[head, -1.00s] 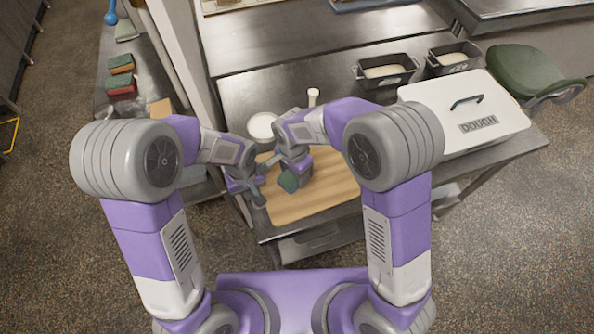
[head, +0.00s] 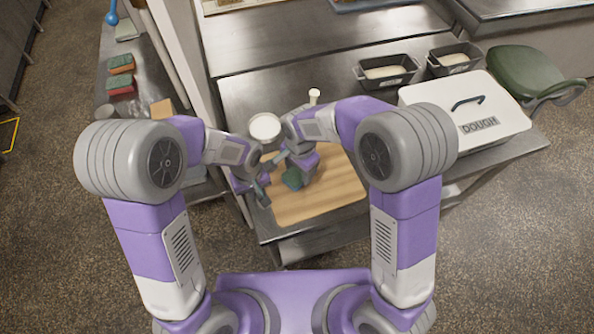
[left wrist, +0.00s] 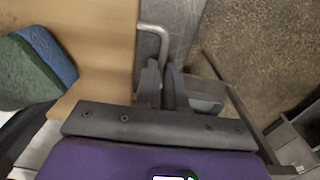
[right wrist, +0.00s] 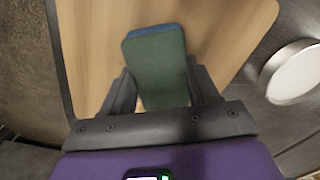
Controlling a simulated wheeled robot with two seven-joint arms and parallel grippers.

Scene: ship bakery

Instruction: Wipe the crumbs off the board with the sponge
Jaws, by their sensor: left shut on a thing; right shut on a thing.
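The wooden board (head: 325,200) lies at the front left of the steel table. It has a bent metal handle (left wrist: 155,38) on one edge. My left gripper (head: 263,194) is shut on that handle, and the left wrist view shows its fingers around the bar. My right gripper (head: 298,171) is shut on the sponge (head: 291,179), which is over the board. In the right wrist view the sponge (right wrist: 158,65) is green with a blue layer and sits between the fingers. I cannot tell whether it touches the board. I cannot make out any crumbs.
A round white dish (head: 265,127) stands just behind the board. A white DOUGH box (head: 470,115) is at the right, with two dark dough tins (head: 387,71) (head: 455,60) behind it. More sponges (head: 121,74) lie on the left counter. A green stool (head: 525,75) is at the right.

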